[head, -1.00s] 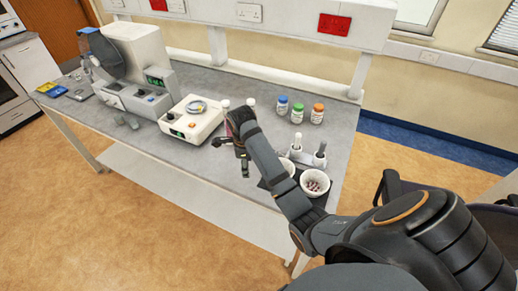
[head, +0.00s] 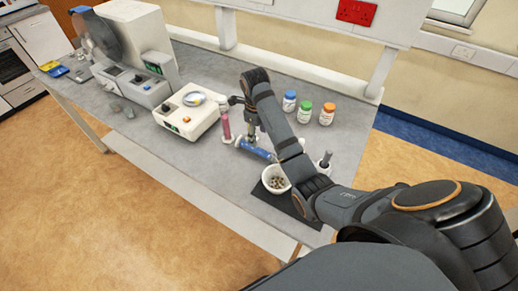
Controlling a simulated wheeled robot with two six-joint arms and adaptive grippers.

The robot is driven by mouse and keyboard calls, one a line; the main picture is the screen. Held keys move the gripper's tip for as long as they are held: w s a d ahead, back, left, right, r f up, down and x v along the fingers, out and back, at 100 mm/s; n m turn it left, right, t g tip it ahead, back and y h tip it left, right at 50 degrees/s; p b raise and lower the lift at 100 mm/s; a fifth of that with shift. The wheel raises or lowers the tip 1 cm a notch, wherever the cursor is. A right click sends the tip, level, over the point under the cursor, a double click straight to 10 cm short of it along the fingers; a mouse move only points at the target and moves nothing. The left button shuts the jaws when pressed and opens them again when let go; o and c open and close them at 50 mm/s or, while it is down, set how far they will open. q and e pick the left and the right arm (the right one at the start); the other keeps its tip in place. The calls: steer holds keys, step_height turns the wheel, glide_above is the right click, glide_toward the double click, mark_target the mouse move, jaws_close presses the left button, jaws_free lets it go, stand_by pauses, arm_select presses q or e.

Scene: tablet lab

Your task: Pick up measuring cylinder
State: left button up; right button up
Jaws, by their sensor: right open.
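A pink measuring cylinder (head: 226,126) stands upright on the bench, just right of the white instrument. A blue cylinder (head: 258,152) shows at a slant just in front of my right gripper. I cannot tell whether it lies on the bench or leans. My right gripper (head: 250,136) points down between the pink and blue cylinders, open and small in view. Its fingertips are partly hard to make out, and I cannot tell if they touch the blue cylinder. My right forearm hides part of the bench behind it. My left gripper is not in view.
A white instrument with a dish (head: 188,113) stands left of the cylinders. Bottles with blue (head: 289,101), green (head: 304,112) and orange (head: 327,114) caps stand behind my arm. A white bowl of pellets (head: 274,180) sits on a dark mat (head: 282,204) near the front edge.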

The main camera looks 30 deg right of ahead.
mark_target(260, 150)
step_height(260, 150, down, 2)
steer(key=shift+f+b, duration=0.2)
steer(key=shift+b, duration=0.5)
steer(key=shift+w+d+f+p, duration=0.15)
steer(key=shift+f+p, duration=0.15)
steer(key=shift+f, duration=0.2)
steer(key=shift+d+f+p, duration=0.1)
steer(key=shift+f+p, duration=0.2)
steer(key=shift+f, duration=0.2)
steer(key=shift+d+f+p, duration=0.25)
steer(key=shift+f+p, duration=0.45)
steer(key=shift+f, duration=0.3)
step_height(260, 150, down, 3)
steer(key=shift+r, duration=0.2)
steer(key=shift+f, duration=0.5)
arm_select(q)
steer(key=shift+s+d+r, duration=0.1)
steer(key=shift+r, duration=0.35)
arm_select(e)
jaws_close()
